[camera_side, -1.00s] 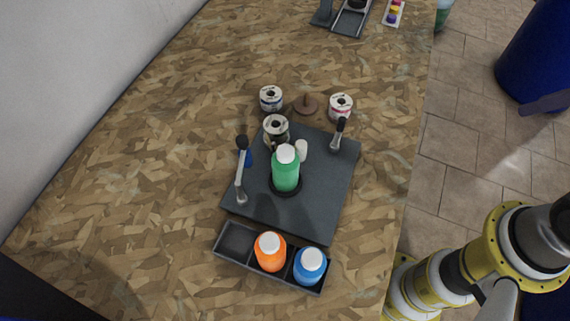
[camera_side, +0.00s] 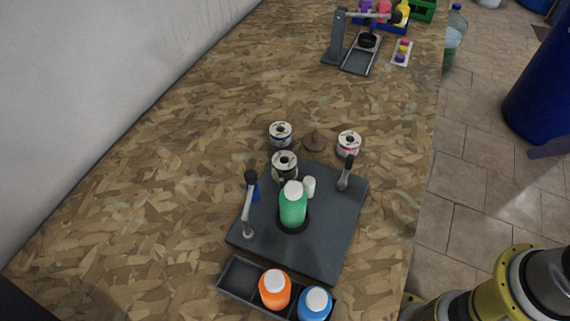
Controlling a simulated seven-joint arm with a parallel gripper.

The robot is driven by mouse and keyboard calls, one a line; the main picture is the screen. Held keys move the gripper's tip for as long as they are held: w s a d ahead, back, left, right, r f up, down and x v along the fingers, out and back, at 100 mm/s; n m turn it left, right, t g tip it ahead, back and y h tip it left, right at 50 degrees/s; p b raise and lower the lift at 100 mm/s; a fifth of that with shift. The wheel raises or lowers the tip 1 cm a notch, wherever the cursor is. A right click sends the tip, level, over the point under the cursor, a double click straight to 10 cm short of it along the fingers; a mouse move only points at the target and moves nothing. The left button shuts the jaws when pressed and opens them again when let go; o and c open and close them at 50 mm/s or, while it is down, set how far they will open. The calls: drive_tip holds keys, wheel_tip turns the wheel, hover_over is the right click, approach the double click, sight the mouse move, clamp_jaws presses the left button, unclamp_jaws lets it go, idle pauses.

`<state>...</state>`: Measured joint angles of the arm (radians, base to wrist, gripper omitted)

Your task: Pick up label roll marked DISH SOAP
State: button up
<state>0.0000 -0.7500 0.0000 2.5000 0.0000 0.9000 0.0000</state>
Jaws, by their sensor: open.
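Three label rolls stand near the dark base plate. One roll (camera_side: 280,138) with a dark bluish band is at the back left. A second roll (camera_side: 348,150) with a reddish band is at the back right. A third roll (camera_side: 284,173) with a dark core sits at the plate's back edge, behind the green bottle. The print on all three is too small to read, so I cannot tell which is marked DISH SOAP. My gripper is out of view; only part of my arm shows at the lower right.
A green bottle (camera_side: 292,208) stands on the dark plate (camera_side: 325,238) between two upright levers. A brown spindle base (camera_side: 315,141) lies between the back rolls. A tray (camera_side: 238,279) holds orange and blue bottles in front. The wooden table (camera_side: 150,190) is clear at left.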

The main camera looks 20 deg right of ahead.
drive_tip(key=shift+o, duration=0.3)
drive_tip(key=o, duration=0.7)
drive_tip(key=shift+o, duration=0.2)
